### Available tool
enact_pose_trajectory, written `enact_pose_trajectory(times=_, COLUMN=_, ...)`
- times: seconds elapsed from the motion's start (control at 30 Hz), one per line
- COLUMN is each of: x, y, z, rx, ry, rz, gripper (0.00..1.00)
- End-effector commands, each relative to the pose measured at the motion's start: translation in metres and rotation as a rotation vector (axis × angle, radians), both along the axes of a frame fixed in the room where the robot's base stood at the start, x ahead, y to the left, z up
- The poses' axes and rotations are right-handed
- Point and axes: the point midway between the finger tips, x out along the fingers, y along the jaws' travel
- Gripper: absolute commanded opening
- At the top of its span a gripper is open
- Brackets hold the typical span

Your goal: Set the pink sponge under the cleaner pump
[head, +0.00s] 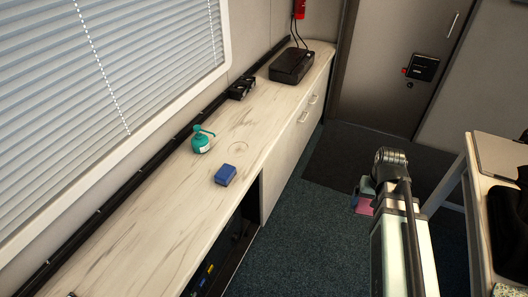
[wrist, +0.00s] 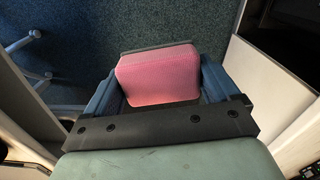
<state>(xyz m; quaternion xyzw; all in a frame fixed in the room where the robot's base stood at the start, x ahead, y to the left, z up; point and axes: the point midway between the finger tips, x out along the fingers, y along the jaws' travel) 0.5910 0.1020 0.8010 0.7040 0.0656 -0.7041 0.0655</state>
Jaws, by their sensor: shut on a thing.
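The pink sponge (wrist: 158,76) is held between the fingers of my gripper (wrist: 158,90) in the wrist view. In the head view my gripper (head: 363,198) is at the right, out over the dark floor, with a bit of the pink sponge (head: 364,208) showing below it. The cleaner pump (head: 201,142) is a teal bottle with a spout, upright on the light wooden counter to the left. It stands well apart from my gripper. Much of the sponge is hidden by the gripper in the head view.
A blue sponge-like block (head: 225,175) lies on the counter (head: 150,225) near its front edge, close to the pump. A black box (head: 291,65) sits at the counter's far end. A table (head: 482,190) with dark items stands at the right. Open cupboard space shows below the counter.

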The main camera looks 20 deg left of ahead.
Motion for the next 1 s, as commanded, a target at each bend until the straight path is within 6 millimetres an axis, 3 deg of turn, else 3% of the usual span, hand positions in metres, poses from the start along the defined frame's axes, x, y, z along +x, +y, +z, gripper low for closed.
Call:
enact_pose_trajectory(times=0.57, x=-0.002, y=0.17, z=-0.001, rx=0.0, ry=0.001, rz=0.281, gripper=0.6)
enact_pose_trajectory(times=1.0, x=-0.003, y=0.321, z=-0.001, rx=-0.001, ry=0.002, rz=0.516, gripper=0.6)
